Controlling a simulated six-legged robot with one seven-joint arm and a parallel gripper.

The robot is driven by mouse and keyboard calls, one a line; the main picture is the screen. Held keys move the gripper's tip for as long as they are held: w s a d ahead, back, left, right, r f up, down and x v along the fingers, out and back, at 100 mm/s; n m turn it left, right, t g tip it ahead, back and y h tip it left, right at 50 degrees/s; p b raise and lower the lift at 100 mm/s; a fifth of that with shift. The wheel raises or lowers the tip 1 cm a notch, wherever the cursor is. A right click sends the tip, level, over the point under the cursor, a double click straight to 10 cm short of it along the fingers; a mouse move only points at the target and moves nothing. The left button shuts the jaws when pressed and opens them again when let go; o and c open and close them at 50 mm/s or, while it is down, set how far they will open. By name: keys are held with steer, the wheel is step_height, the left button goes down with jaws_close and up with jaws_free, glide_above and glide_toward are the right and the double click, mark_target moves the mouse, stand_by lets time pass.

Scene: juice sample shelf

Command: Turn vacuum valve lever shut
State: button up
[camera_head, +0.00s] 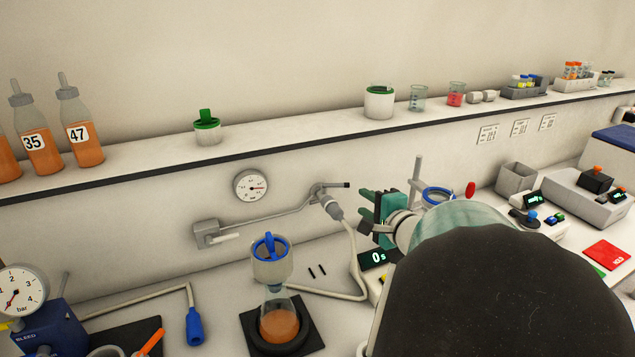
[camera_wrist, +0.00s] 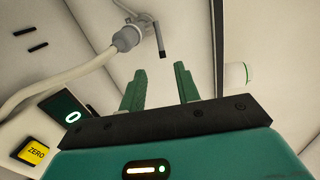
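The vacuum valve sits on the wall at the right end of a thin grey pipe (camera_head: 265,217). Its lever (camera_head: 338,185) is a thin bar with a black end, pointing right, roughly in line with the pipe. In the wrist view the black-ended lever (camera_wrist: 160,42) lies just beyond the fingertips, beside the grey hose fitting (camera_wrist: 127,38). My gripper (camera_head: 367,208) is right of and a little below the lever, in front of the wall. In the wrist view my gripper (camera_wrist: 159,70) has its two green fingers apart with nothing between them. The lever appears clear of both fingers.
A pale hose (camera_head: 354,255) hangs from the fitting (camera_head: 332,207) toward the bench. The shelf (camera_head: 300,122) runs above the valve. A filter flask (camera_head: 278,320) with orange liquid stands below left. A round gauge (camera_head: 251,186) is on the wall.

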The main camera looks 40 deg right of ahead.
mark_target(341, 186)
steer(key=x, duration=1.2)
steer(key=shift+d+r, duration=0.1)
steer(key=shift+s, duration=0.2)
jaws_close()
